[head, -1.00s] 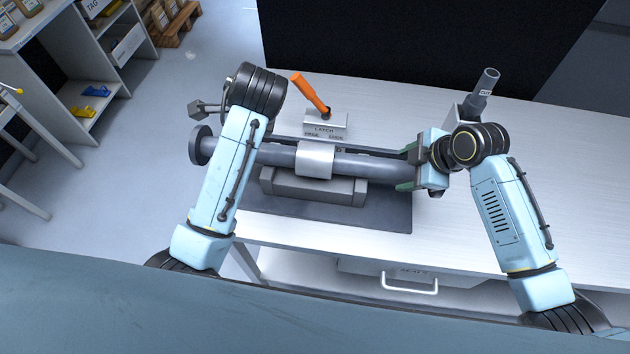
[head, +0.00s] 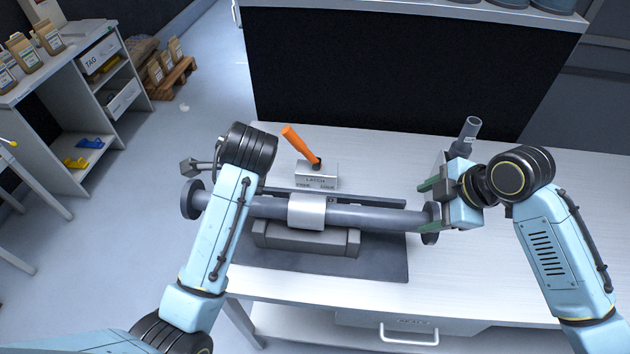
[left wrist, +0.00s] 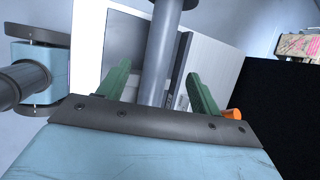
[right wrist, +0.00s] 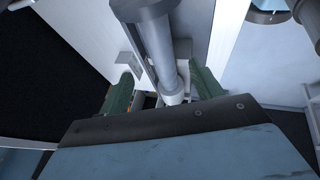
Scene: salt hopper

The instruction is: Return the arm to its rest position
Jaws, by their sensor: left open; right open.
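A grey horizontal tube (head: 365,217) with end flanges and a pale central band (head: 307,211) lies above a grey block on a dark mat. My right gripper (head: 432,199) is open at the tube's right end, close to the right flange (head: 430,235); contact cannot be told. In the right wrist view a grey cylinder (right wrist: 158,45) shows beyond the open jaws (right wrist: 162,92). My left gripper is mostly hidden behind its arm in the head view. In the left wrist view its jaws (left wrist: 158,88) are open, with a grey cylinder (left wrist: 160,55) seen between and beyond them.
A latch box (head: 316,178) with a tilted orange handle (head: 299,145) stands behind the tube. A grey upright pipe (head: 468,134) stands behind my right gripper. A black panel (head: 380,75) rises at the back. The white table (head: 560,205) is clear at right.

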